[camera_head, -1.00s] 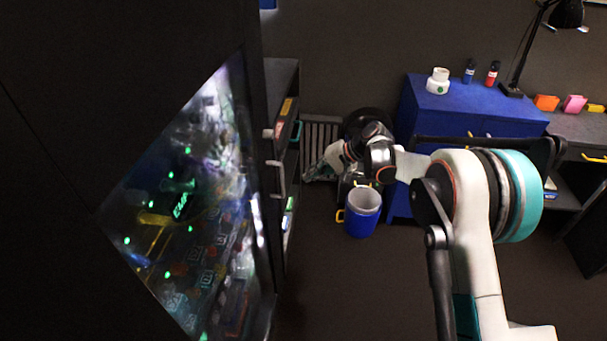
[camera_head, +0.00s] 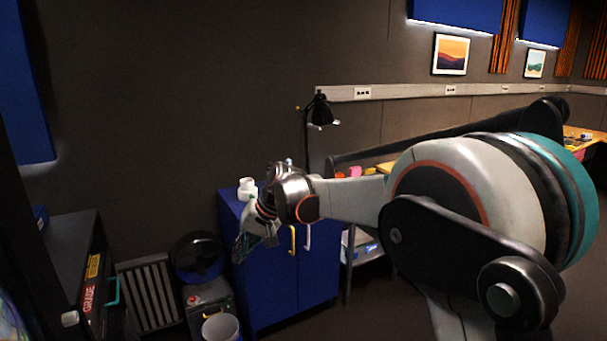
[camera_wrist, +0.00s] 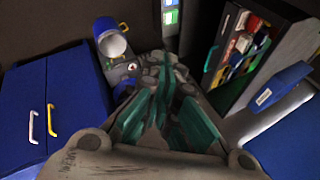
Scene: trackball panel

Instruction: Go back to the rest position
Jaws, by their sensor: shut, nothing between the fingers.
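My gripper (camera_head: 243,245) shows in the head view at the end of my arm, in front of the blue cabinet. In the wrist view its teal-lined fingers (camera_wrist: 165,118) are together, with nothing between them. The trackball panel of the task is not clearly seen in the current frames; only a sliver of a bright surface shows at the lower left edge of the head view.
The blue cabinet (camera_head: 312,272) stands behind my gripper with a white jar (camera_head: 247,188) on top. A desk lamp (camera_head: 320,110) stands behind. A dark shelf unit (camera_head: 75,250) is at left.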

